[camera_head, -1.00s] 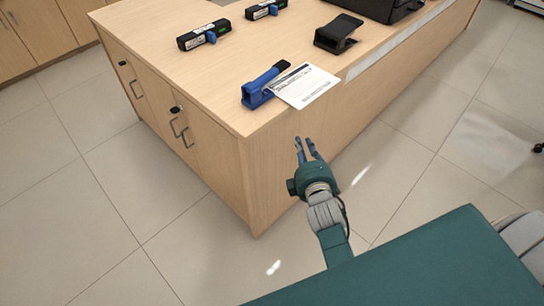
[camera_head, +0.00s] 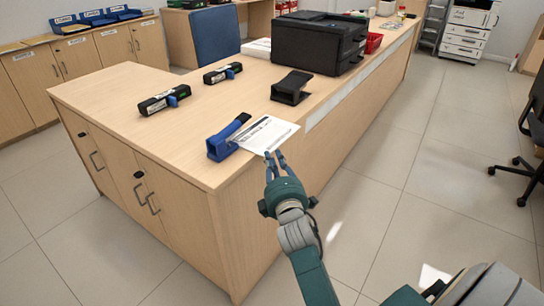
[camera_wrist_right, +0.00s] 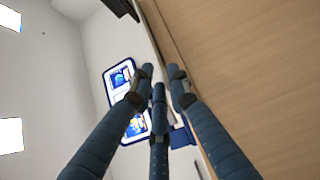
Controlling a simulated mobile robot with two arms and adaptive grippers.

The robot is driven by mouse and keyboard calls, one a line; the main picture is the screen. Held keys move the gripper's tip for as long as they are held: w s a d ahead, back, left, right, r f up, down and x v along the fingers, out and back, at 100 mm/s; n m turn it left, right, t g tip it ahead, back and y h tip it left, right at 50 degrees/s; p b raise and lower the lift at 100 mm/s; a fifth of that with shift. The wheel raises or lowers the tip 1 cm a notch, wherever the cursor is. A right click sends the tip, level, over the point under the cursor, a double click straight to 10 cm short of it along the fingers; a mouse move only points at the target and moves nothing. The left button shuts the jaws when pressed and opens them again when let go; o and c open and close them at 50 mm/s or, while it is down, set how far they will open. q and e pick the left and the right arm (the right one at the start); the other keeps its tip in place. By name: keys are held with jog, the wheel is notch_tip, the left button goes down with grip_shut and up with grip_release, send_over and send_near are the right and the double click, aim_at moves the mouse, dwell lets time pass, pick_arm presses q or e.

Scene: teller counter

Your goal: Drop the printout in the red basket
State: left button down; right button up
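The printout (camera_head: 267,135) is a white sheet with dark print. The red basket (camera_head: 373,43) stands farther back on the counter, partly hidden behind the black printer. Whether the tips touch the sheet I cannot tell. My left gripper is out of view.
On the wooden counter (camera_head: 120,85) are a black printer (camera_head: 318,43), a black stand (camera_head: 291,88) and two black devices (camera_head: 164,101) (camera_head: 222,73). A blue chair (camera_head: 216,36) is behind it. Open tiled floor lies to the right, with an office chair (camera_head: 530,150).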

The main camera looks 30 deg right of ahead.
aim_at(273, 149)
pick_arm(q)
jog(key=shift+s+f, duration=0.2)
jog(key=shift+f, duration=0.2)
pick_arm(e)
jog(key=shift+x, duration=1.05)
jog(key=shift+r, duration=0.1)
grip_shut()
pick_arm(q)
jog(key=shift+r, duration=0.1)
pick_arm(e)
jog(key=shift+r, duration=0.1)
